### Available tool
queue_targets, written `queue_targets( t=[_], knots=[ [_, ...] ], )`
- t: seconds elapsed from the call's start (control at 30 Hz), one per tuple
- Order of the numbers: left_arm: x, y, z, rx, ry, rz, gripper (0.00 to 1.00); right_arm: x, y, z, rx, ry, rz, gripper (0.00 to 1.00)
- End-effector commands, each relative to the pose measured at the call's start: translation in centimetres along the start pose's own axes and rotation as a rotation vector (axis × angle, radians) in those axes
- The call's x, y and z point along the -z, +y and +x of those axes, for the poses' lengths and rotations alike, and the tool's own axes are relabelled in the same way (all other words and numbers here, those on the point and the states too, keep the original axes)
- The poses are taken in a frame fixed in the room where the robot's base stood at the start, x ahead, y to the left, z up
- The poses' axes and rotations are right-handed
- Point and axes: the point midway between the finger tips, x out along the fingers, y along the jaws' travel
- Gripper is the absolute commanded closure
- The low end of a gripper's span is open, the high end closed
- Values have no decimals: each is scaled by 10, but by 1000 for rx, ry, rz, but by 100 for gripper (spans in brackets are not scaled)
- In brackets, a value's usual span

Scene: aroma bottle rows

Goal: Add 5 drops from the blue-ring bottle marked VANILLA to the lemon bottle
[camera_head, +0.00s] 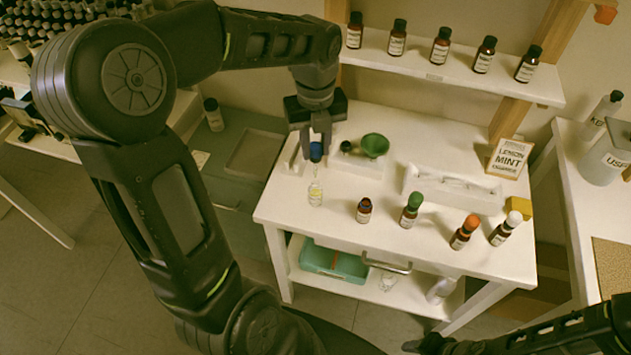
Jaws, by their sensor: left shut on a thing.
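My left gripper (316,143) points down over the front left of the white table and is shut on a blue dropper top (316,153). A clear bottle with a yellowish label (315,194), likely the lemon bottle, stands upright right below it. I cannot tell whether the dropper's tip is inside its neck. A small brown bottle (364,211) stands to the right with no tall coloured top; its label and ring are too small to read. My right gripper shows only as a dark shape at the bottom edge.
Behind stand a green bowl (374,145), a white tray (453,203) and a LEMON MINT card (508,158). A shelf (460,77) with several brown bottles hangs above. A yellow block (518,207) sits at the right edge.

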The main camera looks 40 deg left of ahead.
Motion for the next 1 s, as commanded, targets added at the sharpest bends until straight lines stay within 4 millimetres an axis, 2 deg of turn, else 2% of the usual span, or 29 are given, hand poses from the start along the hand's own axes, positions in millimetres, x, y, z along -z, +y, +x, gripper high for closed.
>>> queue_targets(
  t=[0.43, 1.0],
  knots=[
    [0, 0, -37, 1, -1, 0, 83, 0, -11, -30, 0, 0, 0, 64],
    [0, 4, -38, -8, 8, -7, 83, -1, -12, -34, -1, 0, 0, 64]
  ],
)
